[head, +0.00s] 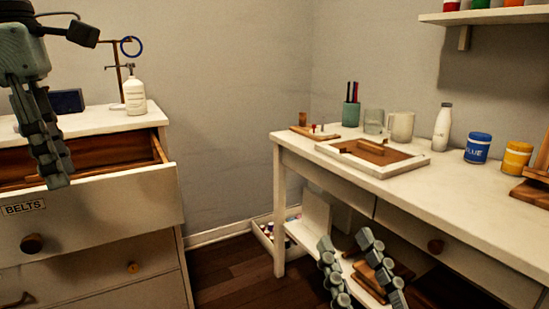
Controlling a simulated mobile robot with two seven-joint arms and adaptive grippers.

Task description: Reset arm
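My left gripper (54,178) hangs fingers down at the left, in front of the dresser's open top drawer (90,200). Its fingers overlap from this side, so I cannot tell how far apart they are. No held thing shows in it. My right gripper (345,241) comes up from the bottom edge, in front of the desk's lower shelf. Its two fingers are spread apart with nothing between them. The rest of the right arm is out of the picture.
A white desk (455,190) carries a shallow tray (421,165), a pen cup (351,114), mugs, a bottle (442,127), and blue and yellow jars. A white bottle (134,97) and a stand (118,70) are on the dresser. Bare floor (235,280) lies between the furniture.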

